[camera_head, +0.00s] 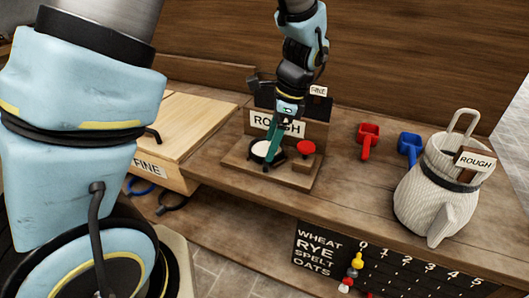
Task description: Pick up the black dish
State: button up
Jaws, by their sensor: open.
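The black dish (253,157) is round, holds something white, and sits on a small wooden stand below a "ROUGH" sign. My gripper (269,152) reaches down from above with its green fingers at the dish. One finger crosses in front of the dish and hides part of it. The fingers are apart; I cannot tell whether they touch the rim.
A red knob (306,148) stands on the stand just right of the dish. A wooden "FINE" box (180,130) is at left.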

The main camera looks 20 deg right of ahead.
jog(key=shift+p+x, duration=0.7)
jog(key=shift+x, duration=2)
jog(key=shift+s+d, duration=0.15)
jog(key=shift+c, duration=0.3)
grip_shut()
